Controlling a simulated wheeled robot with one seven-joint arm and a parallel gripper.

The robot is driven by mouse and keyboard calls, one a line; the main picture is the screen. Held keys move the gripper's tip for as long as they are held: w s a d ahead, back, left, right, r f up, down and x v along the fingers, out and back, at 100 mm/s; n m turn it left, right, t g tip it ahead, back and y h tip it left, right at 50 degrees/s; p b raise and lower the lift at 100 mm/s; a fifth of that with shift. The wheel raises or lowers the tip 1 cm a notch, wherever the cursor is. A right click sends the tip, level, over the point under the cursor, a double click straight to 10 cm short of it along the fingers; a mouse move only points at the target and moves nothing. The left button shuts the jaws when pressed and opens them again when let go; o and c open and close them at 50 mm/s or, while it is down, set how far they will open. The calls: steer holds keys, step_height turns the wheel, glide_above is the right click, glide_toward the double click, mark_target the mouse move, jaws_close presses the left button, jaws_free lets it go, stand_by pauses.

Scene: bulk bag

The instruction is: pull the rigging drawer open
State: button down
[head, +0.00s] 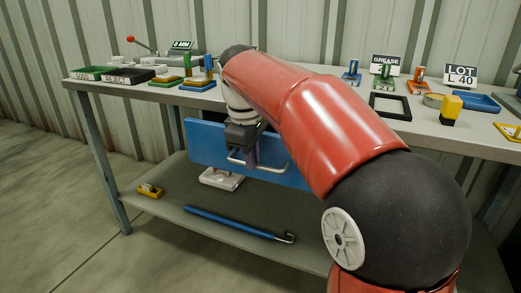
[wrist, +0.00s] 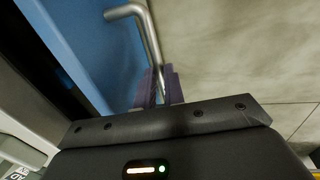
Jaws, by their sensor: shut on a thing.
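The rigging drawer (head: 207,143) has a blue front and hangs under the workbench top; its front also shows in the wrist view (wrist: 95,50). A metal bar handle (head: 238,164) runs across the front, and one bent end of the handle shows in the wrist view (wrist: 147,35). My gripper (head: 252,158) is at the handle, with its purple fingers (wrist: 157,88) closed around the bar. A dark gap shows along the drawer's edge in the wrist view. My red arm hides the right part of the drawer in the head view.
The workbench top (head: 300,93) carries trays, small fixtures and signs. Open floor lies at the left front.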

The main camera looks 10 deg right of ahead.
steer(key=s+a, duration=1)
steer(key=s, duration=0.3)
steer(key=shift+s+b, duration=0.3)
steer(key=shift+s, duration=0.05)
steer(key=c, duration=1.5)
jaws_free()
steer(key=r, duration=0.2)
steer(key=r+p, duration=0.1)
steer(key=r, duration=0.2)
steer(key=s+a+r, duration=0.1)
steer(key=r, duration=0.1)
steer(key=shift+s+r+p, duration=0.1)
steer(key=shift+r+p, duration=0.25)
